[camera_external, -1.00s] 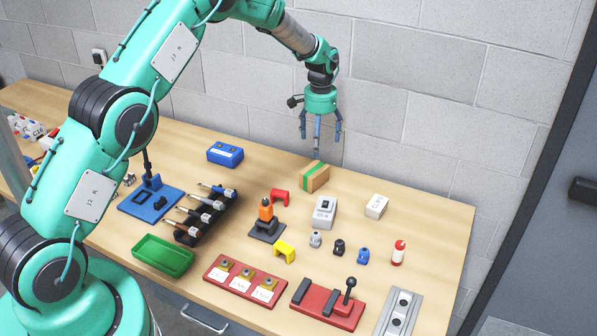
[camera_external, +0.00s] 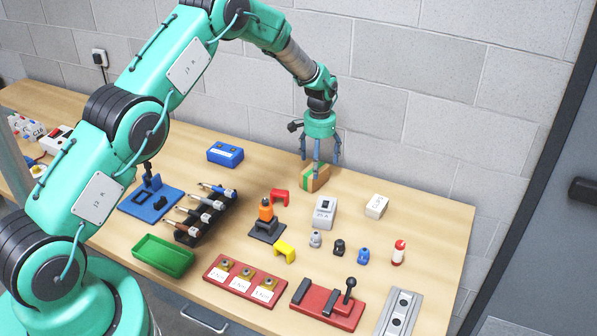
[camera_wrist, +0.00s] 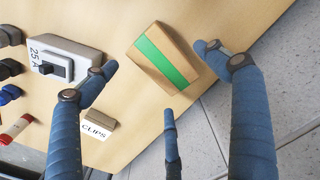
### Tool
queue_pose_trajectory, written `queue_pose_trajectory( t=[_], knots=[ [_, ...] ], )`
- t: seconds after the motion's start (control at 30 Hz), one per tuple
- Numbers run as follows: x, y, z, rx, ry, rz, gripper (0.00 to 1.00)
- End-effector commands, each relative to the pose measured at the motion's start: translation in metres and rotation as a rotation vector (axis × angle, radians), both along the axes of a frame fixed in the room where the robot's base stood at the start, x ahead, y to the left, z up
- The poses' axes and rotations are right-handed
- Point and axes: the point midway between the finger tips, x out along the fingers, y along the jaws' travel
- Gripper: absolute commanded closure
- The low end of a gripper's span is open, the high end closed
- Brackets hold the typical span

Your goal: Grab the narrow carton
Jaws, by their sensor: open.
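The narrow carton (camera_external: 317,180) is a brown box with a green stripe. It stands on the wooden table near the wall in the external view. In the wrist view the carton (camera_wrist: 163,58) lies ahead of and between my spread fingers. My gripper (camera_external: 320,167) is open and empty, pointing down just above the carton and partly in front of it. In the wrist view my gripper (camera_wrist: 160,95) shows three blue fingers, one on the left, one on the right and one low in the middle. I cannot tell whether any finger touches the carton.
A grey switch box (camera_external: 324,212) and a white CLIPS box (camera_external: 376,206) stand to the carton's right. The block wall (camera_external: 420,130) rises close behind. The table right of the CLIPS box is clear.

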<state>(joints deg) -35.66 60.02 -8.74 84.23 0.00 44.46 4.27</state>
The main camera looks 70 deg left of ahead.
Motion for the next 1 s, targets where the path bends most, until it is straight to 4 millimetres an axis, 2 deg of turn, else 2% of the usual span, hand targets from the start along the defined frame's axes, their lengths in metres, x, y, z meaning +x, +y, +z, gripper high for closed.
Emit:
queue_pose_trajectory(
  t=[0.37,0.8,1.0],
  knots=[
    [-0.001,0.000,-0.003,-0.001,0.001,0.000,0.14],
    [-0.003,-0.003,-0.040,-0.001,0.002,0.000,0.14],
    [-0.003,-0.002,-0.051,0.000,0.000,0.000,0.14]
  ],
)
